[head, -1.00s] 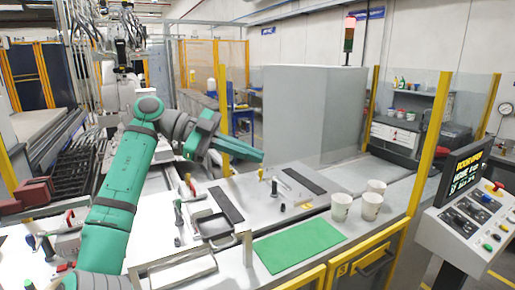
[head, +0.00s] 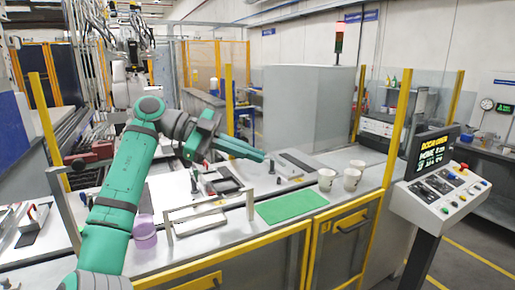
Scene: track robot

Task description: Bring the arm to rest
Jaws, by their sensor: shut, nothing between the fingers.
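My arm is the green jointed arm at the left of the head view, raised over the workbench (head: 205,254). My gripper (head: 262,156) points right, shut and empty, held above the bench and clear of the cups. The near end of the arm runs off the bottom edge of the picture.
A green mat (head: 291,206) lies on the bench, with white cups (head: 326,180) (head: 352,179) behind it to the right. A metal handle frame (head: 208,212) and a purple container (head: 145,232) are beside the arm. A control console (head: 440,185) stands right, with yellow posts (head: 401,125) nearby.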

